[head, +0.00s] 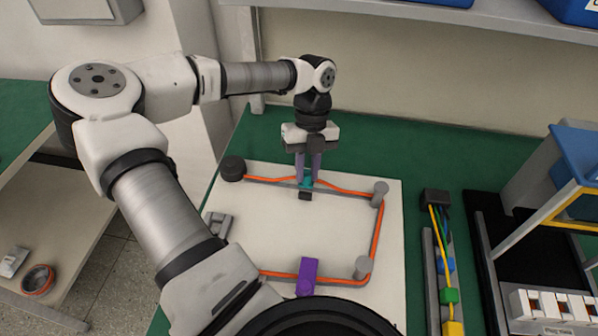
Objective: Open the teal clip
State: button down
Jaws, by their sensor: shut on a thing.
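The teal clip (305,185) sits on the orange cable (345,190) along the far side of the white board (300,235). My gripper (308,176) points down at it, and its fingers are shut on the clip. The fingers hide much of the clip, so I cannot tell whether it is open. A small dark block (305,196) shows just in front of the clip.
Grey posts (380,188) and a dark round knob (232,168) guide the cable. A purple clip (307,275) stands on its near run. A grey bracket (217,224) is at left. Coloured wires (440,250) and a black rack (515,240) stand right. The board's middle is clear.

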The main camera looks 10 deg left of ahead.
aim_at(308, 174)
jog(key=w+g, duration=0.1)
jog(key=r+g+p, duration=0.1)
jog(key=g, duration=0.1)
jog(key=shift+w+d, duration=0.1)
jog(key=shift+w, duration=0.25)
jog(key=shift+w+r+g+p, duration=0.3)
jog(key=shift+w+g+p, duration=0.35)
jog(key=shift+g+p, duration=0.5)
jog(key=w+g+p, duration=0.1)
jog(key=p, duration=0.1)
jog(key=shift+g+p, duration=0.35)
jog(key=shift+p, duration=0.05)
jog(key=shift+w+g+p, duration=0.25)
jog(key=shift+g+p, duration=0.15)
jog(key=shift+p, duration=0.25)
jog(key=shift+w+f, duration=0.1)
jog(key=shift+f, duration=0.1)
jog(key=c, duration=1.3)
grip_release()
jog(key=shift+f+b, duration=0.1)
jog(key=shift+b, duration=0.3)
